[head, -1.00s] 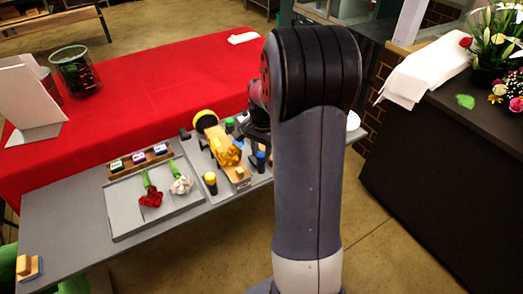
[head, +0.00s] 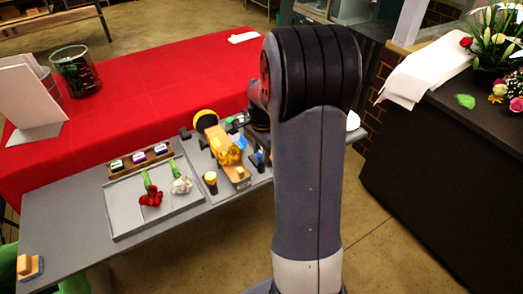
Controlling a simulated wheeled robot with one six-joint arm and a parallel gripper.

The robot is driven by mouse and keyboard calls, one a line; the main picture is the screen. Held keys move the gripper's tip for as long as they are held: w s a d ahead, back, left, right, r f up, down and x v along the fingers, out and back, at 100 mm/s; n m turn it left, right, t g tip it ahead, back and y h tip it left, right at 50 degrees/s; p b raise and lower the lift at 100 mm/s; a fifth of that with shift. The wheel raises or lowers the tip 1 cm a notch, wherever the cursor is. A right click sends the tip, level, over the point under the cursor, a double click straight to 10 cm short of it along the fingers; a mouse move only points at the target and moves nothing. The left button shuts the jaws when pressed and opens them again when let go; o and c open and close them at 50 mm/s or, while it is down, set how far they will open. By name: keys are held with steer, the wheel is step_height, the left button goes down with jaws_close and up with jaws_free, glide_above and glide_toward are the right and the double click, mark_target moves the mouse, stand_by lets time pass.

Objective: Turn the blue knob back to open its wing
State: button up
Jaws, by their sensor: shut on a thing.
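The blue knob (head: 260,158) stands at the right end of the grey station plate, beside my arm. It is small and partly covered by dark parts of my gripper. My gripper (head: 258,146) is low over the knob and shut on it; its fingertips are hard to make out. A yellow fixture (head: 228,152) stands just left of the knob. I cannot tell which part is the blue knob's wing, nor how far it is turned.
A grey tray (head: 128,214) holds red and white flowers further left. A rack (head: 140,160) of small boxes lies behind it. My arm hides the right side.

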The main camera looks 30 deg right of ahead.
steer(key=o, duration=1)
steer(key=shift+c, duration=0.2)
step_height(320, 180, up, 11)
steer(key=shift+s, duration=0.2)
steer(key=shift+f, duration=0.15)
steer(key=f, duration=1.1)
steer(key=shift+w, duration=0.2)
steer(key=shift+r, duration=0.15)
